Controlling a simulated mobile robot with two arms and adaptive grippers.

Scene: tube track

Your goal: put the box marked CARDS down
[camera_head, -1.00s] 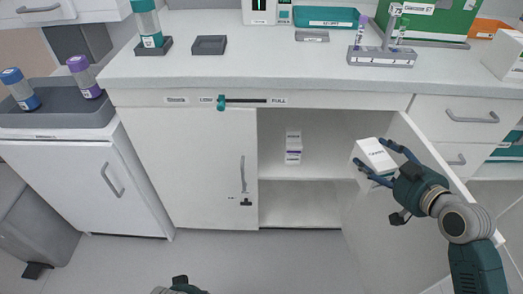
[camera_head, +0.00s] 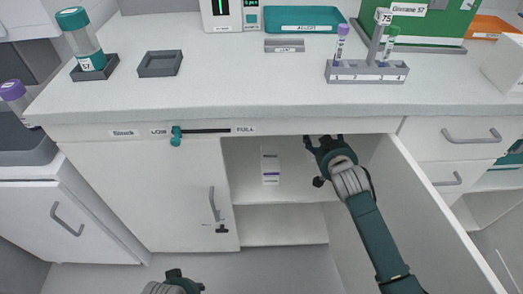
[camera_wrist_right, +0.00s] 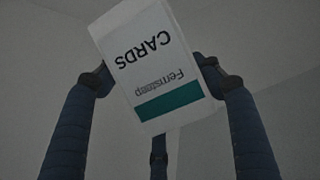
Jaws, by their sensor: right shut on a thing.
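The white box marked CARDS (camera_wrist_right: 148,60), with a teal band, is tilted between the blue fingers of my right gripper (camera_wrist_right: 158,80) in the right wrist view, and the gripper is shut on it. In the head view my right gripper (camera_head: 323,142) is at the upper part of the open cabinet (camera_head: 282,212); the box is hidden there behind the gripper and the counter edge. My left gripper (camera_head: 178,283) shows only in part at the bottom edge, and its fingers cannot be made out.
A white box with a purple stripe (camera_head: 270,165) stands on the cabinet shelf (camera_head: 285,197), left of my right gripper. The open cabinet door (camera_head: 420,215) is on the right of my arm. The counter (camera_head: 250,95) overhangs the opening. The shelf's right part looks clear.

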